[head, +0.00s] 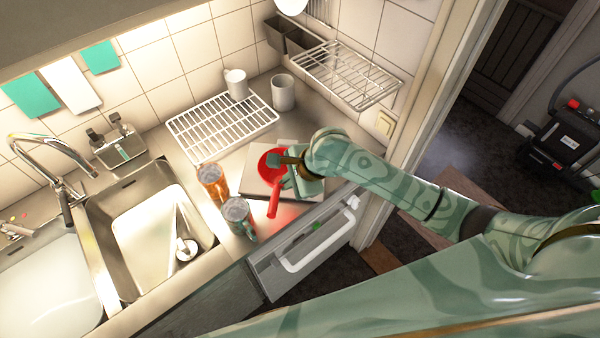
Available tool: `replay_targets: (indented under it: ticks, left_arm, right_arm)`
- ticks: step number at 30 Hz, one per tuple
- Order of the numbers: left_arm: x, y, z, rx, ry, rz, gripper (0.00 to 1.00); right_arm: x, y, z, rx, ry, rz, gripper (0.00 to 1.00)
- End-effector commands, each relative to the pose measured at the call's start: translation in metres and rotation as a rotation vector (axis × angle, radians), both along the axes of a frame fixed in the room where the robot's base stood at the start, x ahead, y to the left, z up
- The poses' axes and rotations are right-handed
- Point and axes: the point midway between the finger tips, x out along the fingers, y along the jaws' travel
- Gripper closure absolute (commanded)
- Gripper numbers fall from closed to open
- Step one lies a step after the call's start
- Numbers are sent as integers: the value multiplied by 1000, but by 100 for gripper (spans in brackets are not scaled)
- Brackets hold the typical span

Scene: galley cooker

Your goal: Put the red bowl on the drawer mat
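A red bowl (265,164) sits on a pale flat board or box on the counter, partly hidden by my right gripper. A red stick-like part (274,200) extends toward the front from beneath the gripper; I cannot tell whether it belongs to the bowl. My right gripper (283,172) is over the bowl's right side, its fingers close to the rim. Whether they are open or shut on it is unclear. My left gripper is out of view.
An orange mug (212,182) and a grey-blue mug (238,216) stand left of the bowl, near the counter edge. A white wire rack (222,124) lies behind, with white cups nearby. A sink (150,228) is at the left.

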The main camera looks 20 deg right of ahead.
Motion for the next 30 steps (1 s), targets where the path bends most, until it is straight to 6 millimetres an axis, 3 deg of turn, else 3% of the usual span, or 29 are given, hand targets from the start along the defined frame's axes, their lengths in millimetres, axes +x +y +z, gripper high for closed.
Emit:
replay_targets:
  ticks: [5, 9, 12, 19, 24, 30]
  left_arm:
    - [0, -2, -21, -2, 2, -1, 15]
    - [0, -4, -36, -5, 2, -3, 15]
    - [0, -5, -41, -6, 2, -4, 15]
    - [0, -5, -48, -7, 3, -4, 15]
    - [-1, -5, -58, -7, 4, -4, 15]
    - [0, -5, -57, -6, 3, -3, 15]
  right_arm:
    - [35, -43, -29, -4, -1, -3, 100]
    - [50, -61, -60, -2, 1, 0, 100]
    - [57, -69, -72, -2, -1, 1, 100]
    - [66, -79, -86, -2, -1, 2, 100]
    - [65, -79, -113, -2, 0, 3, 100]
    - [65, -79, -113, -3, -3, 4, 100]
